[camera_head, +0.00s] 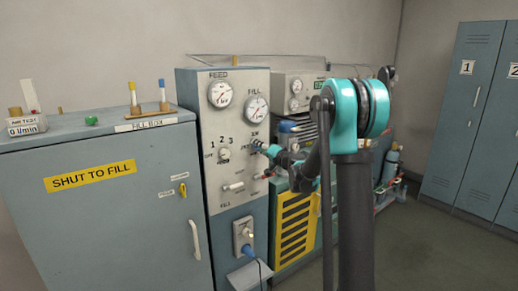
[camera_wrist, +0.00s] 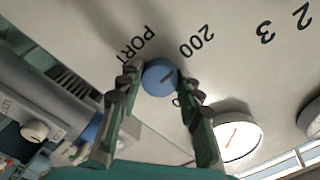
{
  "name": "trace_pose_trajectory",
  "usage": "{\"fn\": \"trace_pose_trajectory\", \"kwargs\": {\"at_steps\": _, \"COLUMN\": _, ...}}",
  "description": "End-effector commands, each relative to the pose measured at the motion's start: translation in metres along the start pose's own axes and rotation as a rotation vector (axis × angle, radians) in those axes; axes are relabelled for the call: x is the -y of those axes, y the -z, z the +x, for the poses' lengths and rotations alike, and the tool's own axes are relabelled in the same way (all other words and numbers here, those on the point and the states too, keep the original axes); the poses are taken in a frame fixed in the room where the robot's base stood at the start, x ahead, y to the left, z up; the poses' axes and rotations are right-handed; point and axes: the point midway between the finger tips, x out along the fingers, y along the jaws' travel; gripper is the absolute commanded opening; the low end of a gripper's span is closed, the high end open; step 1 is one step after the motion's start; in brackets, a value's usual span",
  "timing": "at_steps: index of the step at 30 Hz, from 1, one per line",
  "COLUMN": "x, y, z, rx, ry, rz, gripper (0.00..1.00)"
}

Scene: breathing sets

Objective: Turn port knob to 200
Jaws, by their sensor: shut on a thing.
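The port knob (camera_wrist: 159,76) is a round blue knob on the pale panel in the wrist view. A dark line on its face slants toward the upper right, roughly to the "200" label (camera_wrist: 196,40). The "PORT" label (camera_wrist: 135,44) is at its upper left. A small mark below right of the knob is partly covered by a finger. My gripper (camera_wrist: 160,86) has its two green fingers on either side of the knob, shut on it.
A round gauge (camera_wrist: 238,138) is close to my right finger in the wrist view. In the head view, FEED (camera_head: 221,94) and FILL (camera_head: 256,109) gauges sit above, and a lever (camera_head: 233,187) below left. A blue fill box (camera_head: 100,215) stands at left, lockers (camera_head: 468,115) at right.

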Motion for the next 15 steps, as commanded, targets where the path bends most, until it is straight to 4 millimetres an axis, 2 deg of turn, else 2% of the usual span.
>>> {"fn": "trace_pose_trajectory", "kwargs": {"at_steps": 3, "x": -0.0003, "y": -0.0012, "z": -0.0008, "rx": 0.002, "ry": 0.000, "rz": -0.002, "gripper": 0.06}}
{"fn": "trace_pose_trajectory", "kwargs": {"at_steps": 4, "x": -0.0003, "y": -0.0012, "z": -0.0008, "rx": 0.002, "ry": 0.000, "rz": -0.002, "gripper": 0.39}}
{"fn": "trace_pose_trajectory", "kwargs": {"at_steps": 8, "x": -0.0002, "y": -0.0008, "z": -0.0005, "rx": 0.001, "ry": 0.000, "rz": -0.001, "gripper": 0.55}}
{"fn": "trace_pose_trajectory", "kwargs": {"at_steps": 15, "x": -0.0001, "y": -0.0004, "z": -0.0003, "rx": 0.001, "ry": 0.000, "rz": 0.000, "gripper": 0.56}}
